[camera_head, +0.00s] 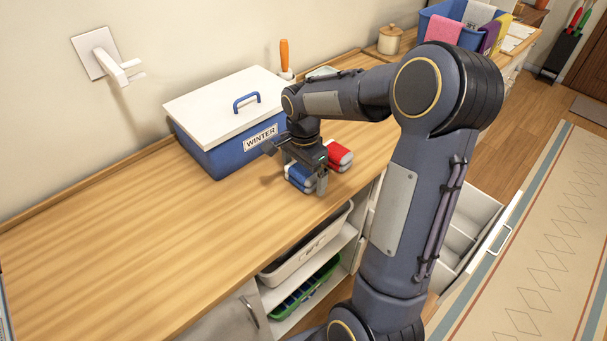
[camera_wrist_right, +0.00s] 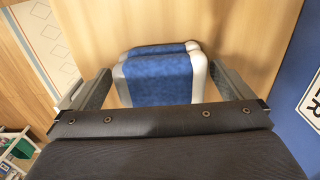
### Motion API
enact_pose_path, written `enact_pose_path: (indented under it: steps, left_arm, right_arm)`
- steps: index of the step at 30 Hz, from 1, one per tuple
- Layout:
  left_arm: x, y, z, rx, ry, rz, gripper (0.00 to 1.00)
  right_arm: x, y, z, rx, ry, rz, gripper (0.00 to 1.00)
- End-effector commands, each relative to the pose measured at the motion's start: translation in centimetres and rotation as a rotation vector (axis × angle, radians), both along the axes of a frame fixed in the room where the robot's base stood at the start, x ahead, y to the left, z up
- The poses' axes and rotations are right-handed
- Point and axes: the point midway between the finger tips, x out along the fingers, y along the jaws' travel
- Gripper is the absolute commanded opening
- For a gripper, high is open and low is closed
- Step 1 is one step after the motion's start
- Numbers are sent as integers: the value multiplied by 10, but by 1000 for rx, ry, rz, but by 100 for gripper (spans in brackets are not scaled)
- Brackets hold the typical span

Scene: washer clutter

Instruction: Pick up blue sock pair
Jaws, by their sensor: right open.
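The blue sock pair (camera_head: 299,177) lies on the wooden counter in front of the blue box. It is blue with grey ends, and my right gripper partly hides it in the head view. In the right wrist view the blue sock pair (camera_wrist_right: 158,78) sits between the two fingers, with a gap on each side. My right gripper (camera_head: 297,180) is open, pointing down over the sock pair; in the wrist view its fingers (camera_wrist_right: 160,90) stand apart on either side. My left gripper is not in view.
A red sock pair (camera_head: 339,156) lies close beside, to the right. A blue box labelled WINTER with a white lid (camera_head: 228,103) stands just behind. The counter (camera_head: 120,245) is clear on the left. Below the front edge are an open shelf and an open drawer (camera_head: 468,225).

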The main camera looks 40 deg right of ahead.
Motion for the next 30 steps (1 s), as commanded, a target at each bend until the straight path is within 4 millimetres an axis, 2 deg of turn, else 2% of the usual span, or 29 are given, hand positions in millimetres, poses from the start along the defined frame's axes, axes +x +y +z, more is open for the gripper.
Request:
enact_pose_path:
  steps: [5, 6, 17, 26, 30]
  left_arm:
    - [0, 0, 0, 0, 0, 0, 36]
    - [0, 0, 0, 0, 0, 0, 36]
    - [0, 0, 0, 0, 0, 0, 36]
    - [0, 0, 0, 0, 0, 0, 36]
    - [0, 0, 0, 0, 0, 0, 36]
  right_arm:
    - [0, 0, 0, 0, -1, 0, 100]
    - [0, 0, 0, 0, -1, 0, 97]
    - [0, 0, 0, 0, -1, 0, 51]
    - [0, 0, 3, 0, -2, 0, 51]
    - [1, 0, 14, -2, -5, 0, 51]
